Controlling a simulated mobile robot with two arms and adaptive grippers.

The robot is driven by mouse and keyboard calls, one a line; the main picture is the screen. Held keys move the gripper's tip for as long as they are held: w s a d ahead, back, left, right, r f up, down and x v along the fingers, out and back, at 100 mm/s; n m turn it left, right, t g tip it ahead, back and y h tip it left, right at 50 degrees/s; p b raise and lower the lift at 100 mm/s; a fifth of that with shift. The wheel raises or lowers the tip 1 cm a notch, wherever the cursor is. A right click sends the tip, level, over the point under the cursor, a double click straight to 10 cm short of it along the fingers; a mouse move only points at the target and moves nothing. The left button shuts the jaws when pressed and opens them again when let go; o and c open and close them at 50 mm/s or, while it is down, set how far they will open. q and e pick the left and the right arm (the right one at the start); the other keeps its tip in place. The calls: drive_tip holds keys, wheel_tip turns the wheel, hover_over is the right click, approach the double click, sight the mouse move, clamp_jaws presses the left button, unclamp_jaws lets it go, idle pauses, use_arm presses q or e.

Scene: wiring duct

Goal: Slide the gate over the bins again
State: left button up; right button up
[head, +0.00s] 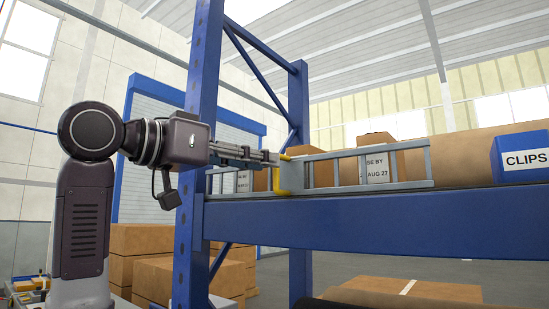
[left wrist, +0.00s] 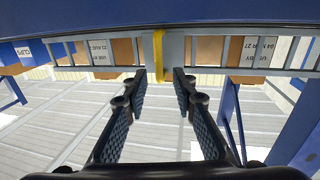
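The gate (head: 360,186) is a grey ladder-like rail frame along the front of the blue shelf, with a yellow upright handle (head: 286,174) on a grey plate. Behind its bars stand brown boxes (head: 378,170) with white date labels. A blue bin marked CLIPS (head: 522,158) stands to the right, clear of the gate's end. My left gripper (head: 277,157) reaches from the left to the handle. In the left wrist view its fingers (left wrist: 160,76) are open and apart, with the yellow handle (left wrist: 158,50) between their tips. Contact cannot be told. My right gripper is out of view.
A blue rack upright (head: 194,150) stands left of the gate, close behind my left arm. The blue shelf beam (head: 400,225) runs below the gate. Cardboard boxes (head: 150,240) are stacked behind the rack at lower left.

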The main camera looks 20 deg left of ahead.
sight(277, 189)
use_arm(q)
drive_tip(key=x, duration=0.4)
drive_tip(key=shift+w+d+f+p, duration=0.2)
drive_tip(key=shift+w+d+p, duration=0.1)
drive_tip(key=shift+p, duration=0.1)
drive_tip(key=shift+s+a, duration=0.1)
drive_tip(key=shift+a, duration=0.05)
clamp_jaws()
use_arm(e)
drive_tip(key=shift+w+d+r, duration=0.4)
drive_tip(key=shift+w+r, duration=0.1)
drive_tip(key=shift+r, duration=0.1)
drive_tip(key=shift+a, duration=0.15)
